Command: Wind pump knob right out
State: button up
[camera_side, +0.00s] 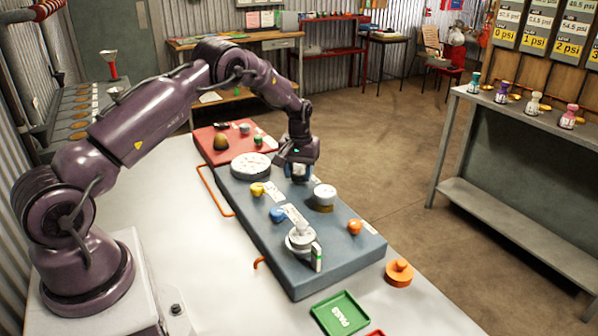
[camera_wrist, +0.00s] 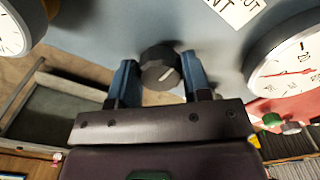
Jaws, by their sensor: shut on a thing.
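I cannot tell how far the knob is wound.
A large white gauge (camera_side: 250,166) lies left of my gripper. A smaller round gauge (camera_side: 324,197), yellow knob (camera_side: 257,189), blue knob (camera_side: 277,214) and orange knob (camera_side: 355,226) stand nearer. A green tray (camera_side: 340,313) and orange piece (camera_side: 399,273) lie in front.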

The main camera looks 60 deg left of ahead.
aim_at(299, 172)
jog(key=shift+n, duration=0.3)
jog(key=o, duration=0.9)
jog(key=shift+o, duration=0.2)
notch_tip(299, 172, up, 13)
dwell(0.4)
